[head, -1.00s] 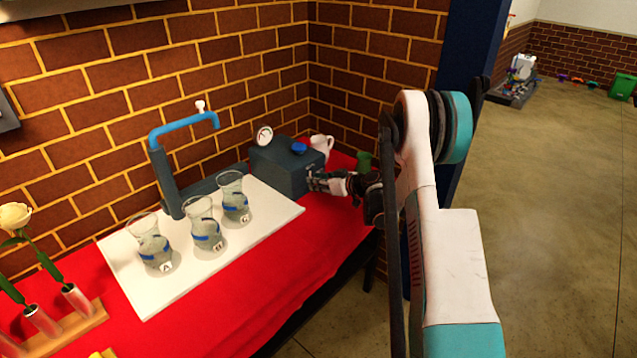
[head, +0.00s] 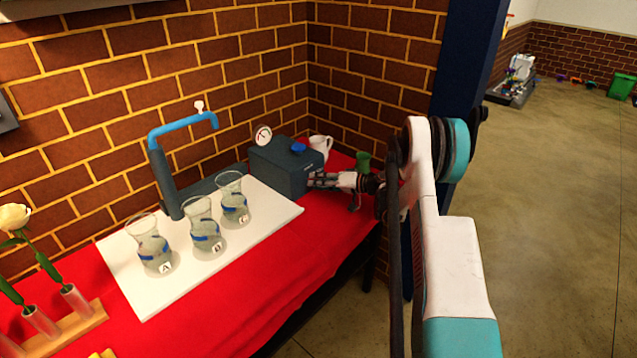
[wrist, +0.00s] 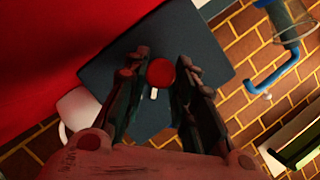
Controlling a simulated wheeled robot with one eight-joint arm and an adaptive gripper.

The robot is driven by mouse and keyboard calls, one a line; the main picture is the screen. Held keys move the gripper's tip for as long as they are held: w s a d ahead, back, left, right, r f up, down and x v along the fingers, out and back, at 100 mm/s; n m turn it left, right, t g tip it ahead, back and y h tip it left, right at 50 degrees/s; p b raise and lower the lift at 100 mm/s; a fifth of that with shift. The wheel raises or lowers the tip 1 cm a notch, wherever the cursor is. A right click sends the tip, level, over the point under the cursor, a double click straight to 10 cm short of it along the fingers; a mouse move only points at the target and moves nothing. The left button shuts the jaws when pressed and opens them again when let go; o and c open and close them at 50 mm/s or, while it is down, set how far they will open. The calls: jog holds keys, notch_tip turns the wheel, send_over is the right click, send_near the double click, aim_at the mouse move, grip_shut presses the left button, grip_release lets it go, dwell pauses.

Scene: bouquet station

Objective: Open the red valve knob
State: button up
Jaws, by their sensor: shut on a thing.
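The red valve knob (wrist: 160,72) is a round red cap with a short white pointer mark on a dark grey box (wrist: 215,45). In the wrist view my gripper (wrist: 161,62) has one finger on either side of the knob, and its fingertips are closed on it. In the head view the box (head: 284,168) stands at the back right of the red table, with a blue knob (head: 298,147) on top and a round gauge (head: 263,136). My gripper (head: 314,180) reaches its right-hand face from the right. The red knob is hidden there.
Glass vases A (head: 152,245), B (head: 202,226) and C (head: 232,200) stand on a white board (head: 160,297) below a blue spout (head: 183,126). A white mug (head: 321,145) and a green cup (head: 363,162) are close behind my gripper. The brick wall is behind.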

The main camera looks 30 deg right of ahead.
jog(key=m+y, duration=0.1)
jog(key=m, duration=0.2)
jog(key=shift+d+f+m+t+y, duration=0.2)
jog(key=shift+m+t+y, duration=0.1)
jog(key=shift+y, duration=0.1)
jog(key=shift+f+m+t+y, duration=0.1)
jog(key=shift+m+t+y, duration=0.35)
jog(key=shift+m, duration=1.25)
jog(key=o, duration=1.1)
jog(key=shift+c, duration=0.2)
jog(key=v, duration=1.2)
jog(key=shift+w+d+f, duration=0.1)
jog(key=shift+w+f, duration=0.05)
